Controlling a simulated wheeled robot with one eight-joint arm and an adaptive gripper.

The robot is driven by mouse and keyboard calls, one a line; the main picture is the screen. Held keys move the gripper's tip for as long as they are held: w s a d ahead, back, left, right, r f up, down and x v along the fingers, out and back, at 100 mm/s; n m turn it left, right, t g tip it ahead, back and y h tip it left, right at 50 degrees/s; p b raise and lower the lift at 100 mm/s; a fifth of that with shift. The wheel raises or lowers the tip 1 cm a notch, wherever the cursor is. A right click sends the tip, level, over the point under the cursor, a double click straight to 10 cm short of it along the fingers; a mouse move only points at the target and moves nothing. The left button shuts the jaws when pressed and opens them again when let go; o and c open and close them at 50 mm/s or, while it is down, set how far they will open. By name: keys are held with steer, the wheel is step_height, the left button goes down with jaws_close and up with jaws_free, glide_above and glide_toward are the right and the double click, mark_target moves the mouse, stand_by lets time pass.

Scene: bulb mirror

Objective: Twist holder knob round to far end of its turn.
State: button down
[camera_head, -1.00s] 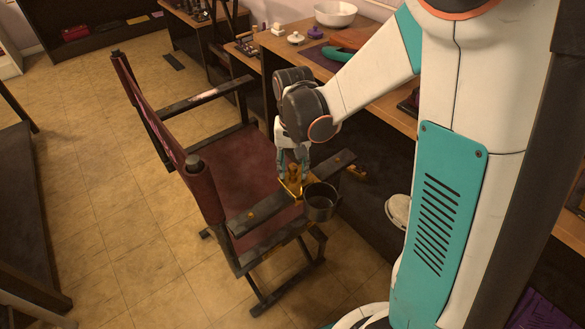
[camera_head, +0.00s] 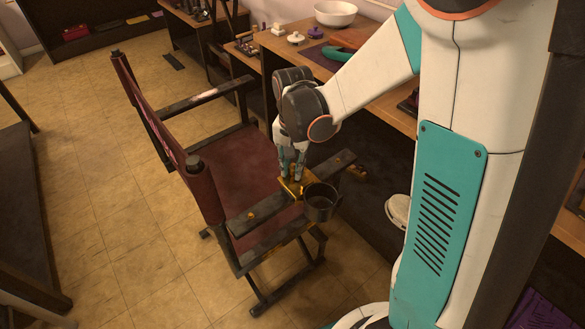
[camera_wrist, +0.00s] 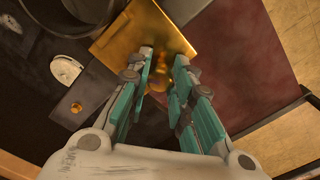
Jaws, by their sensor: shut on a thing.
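The holder is a gold plate (camera_wrist: 146,28) with a dark cup (camera_head: 320,203) beside it, mounted on the chair's near dark armrest (camera_head: 258,208). The plate also shows in the head view (camera_head: 292,187), just below my gripper (camera_head: 291,172). A gold knob (camera_wrist: 176,88) shows between the teal fingers in the wrist view. My gripper (camera_wrist: 165,66) points down and is shut on this knob. The fingers partly cover the knob, so its exact turn angle is hard to tell.
The folding chair has a dark red seat (camera_head: 243,172) and backrest (camera_head: 148,122). A wooden table (camera_head: 375,107) with a white bowl (camera_head: 335,14) stands behind my arm. Tiled floor (camera_head: 95,240) is open on the left.

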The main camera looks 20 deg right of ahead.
steer(key=c, duration=1.5)
jaws_free()
steer(key=shift+s, duration=0.25)
steer(key=shift+w, duration=0.1)
steer(key=shift+n, duration=1.6)
jaws_close()
steer(key=shift+m, duration=1.7)
jaws_free()
